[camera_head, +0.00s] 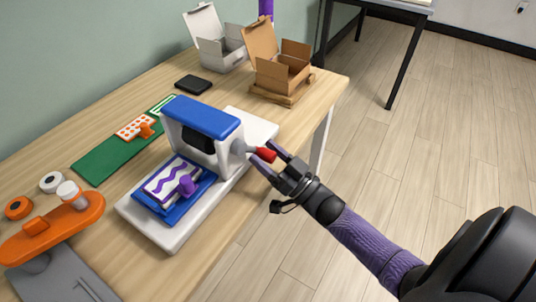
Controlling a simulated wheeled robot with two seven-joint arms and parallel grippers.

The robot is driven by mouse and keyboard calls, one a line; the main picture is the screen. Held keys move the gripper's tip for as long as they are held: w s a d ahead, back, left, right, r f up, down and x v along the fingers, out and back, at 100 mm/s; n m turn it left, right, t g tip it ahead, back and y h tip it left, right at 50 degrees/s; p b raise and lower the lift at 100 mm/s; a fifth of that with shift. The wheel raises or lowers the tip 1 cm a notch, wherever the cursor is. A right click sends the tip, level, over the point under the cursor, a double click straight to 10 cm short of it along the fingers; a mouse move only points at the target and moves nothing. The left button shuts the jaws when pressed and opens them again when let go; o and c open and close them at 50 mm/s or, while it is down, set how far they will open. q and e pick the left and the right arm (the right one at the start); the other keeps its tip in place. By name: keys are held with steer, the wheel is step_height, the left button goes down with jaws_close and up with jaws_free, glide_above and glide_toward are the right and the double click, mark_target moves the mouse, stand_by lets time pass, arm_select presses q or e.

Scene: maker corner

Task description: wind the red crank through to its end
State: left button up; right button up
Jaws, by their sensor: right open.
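The red crank handle (265,154) sticks out from the right side of a white and blue press-like machine (203,118) on the wooden table. A grey crank arm (241,148) joins it to the machine. My right gripper (267,156) reaches in from the lower right, with its dark, purple-tipped fingers open on either side of the red handle. Whether the fingers touch the handle cannot be told. A blue tray (172,213) with a purple-patterned card (165,187) and a purple knob (187,185) lies on the machine's white base. My left gripper is not in view.
An open cardboard box (283,72) and an open white box (220,52) stand at the back. A black flat item (193,84), a green mat (110,155) and an orange tool (52,230) lie left of the machine. Open floor (420,140) is at the right.

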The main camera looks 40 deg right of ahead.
jaws_close()
stand_by(0.9)
stand_by(0.4)
